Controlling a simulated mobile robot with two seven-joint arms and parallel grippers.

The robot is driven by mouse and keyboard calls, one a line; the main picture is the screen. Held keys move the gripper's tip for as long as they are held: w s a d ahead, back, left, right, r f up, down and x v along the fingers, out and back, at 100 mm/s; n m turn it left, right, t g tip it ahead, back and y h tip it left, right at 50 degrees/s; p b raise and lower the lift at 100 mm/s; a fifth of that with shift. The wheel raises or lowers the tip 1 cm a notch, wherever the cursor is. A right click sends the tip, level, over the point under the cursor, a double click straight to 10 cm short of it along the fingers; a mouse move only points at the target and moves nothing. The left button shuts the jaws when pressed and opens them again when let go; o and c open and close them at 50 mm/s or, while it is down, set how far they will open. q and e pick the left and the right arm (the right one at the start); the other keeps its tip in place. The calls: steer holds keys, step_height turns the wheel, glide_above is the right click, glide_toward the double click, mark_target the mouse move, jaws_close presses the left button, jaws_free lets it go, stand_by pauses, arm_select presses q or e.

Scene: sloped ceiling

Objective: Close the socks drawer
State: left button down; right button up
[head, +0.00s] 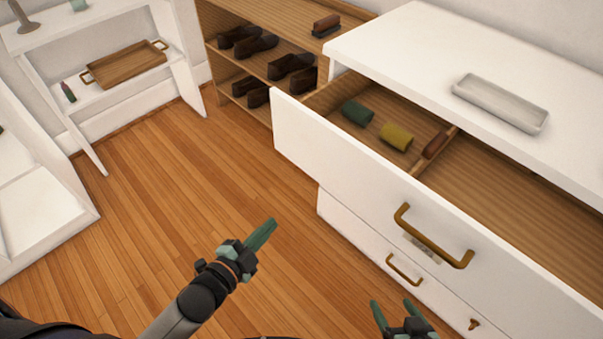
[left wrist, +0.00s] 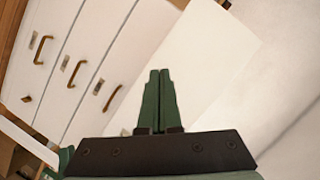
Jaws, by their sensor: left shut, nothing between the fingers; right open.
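The open drawer (head: 330,150) is the top one of a white dresser (head: 400,45). It is pulled well out and has a brass handle (head: 433,238) with a small label below it, too small to read. Inside lie a green roll (head: 358,112), a yellow roll (head: 396,136) and a brown item (head: 436,145), left of or beside a wooden divider. My left gripper (head: 262,234) is shut and empty, above the floor left of the drawer front. It also shows in the left wrist view (left wrist: 159,100). My right gripper (head: 392,312) is open and empty, low in front of the dresser, apart from the handles.
A lower drawer handle (head: 404,270) is below the open drawer. A white tray (head: 500,102) lies on the dresser top. A shoe rack (head: 262,65) stands behind, and a white shelf holds a wooden tray (head: 125,65). The wooden floor (head: 160,170) at left is clear.

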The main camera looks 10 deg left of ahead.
arm_select(q)
step_height(320, 180, up, 3)
steer(key=w+d+m+t+h, duration=0.15)
steer(key=m+h, duration=0.25)
steer(key=m, duration=0.4)
steer(key=m+h+b, duration=0.1)
steer(key=m, duration=0.1)
glide_toward(334, 171)
steer(key=shift+g, duration=0.35)
steer(key=x, duration=0.6)
steer(key=shift+w+d+r, duration=0.15)
steer(key=shift+w, duration=0.25)
steer(key=shift+w, duration=0.1)
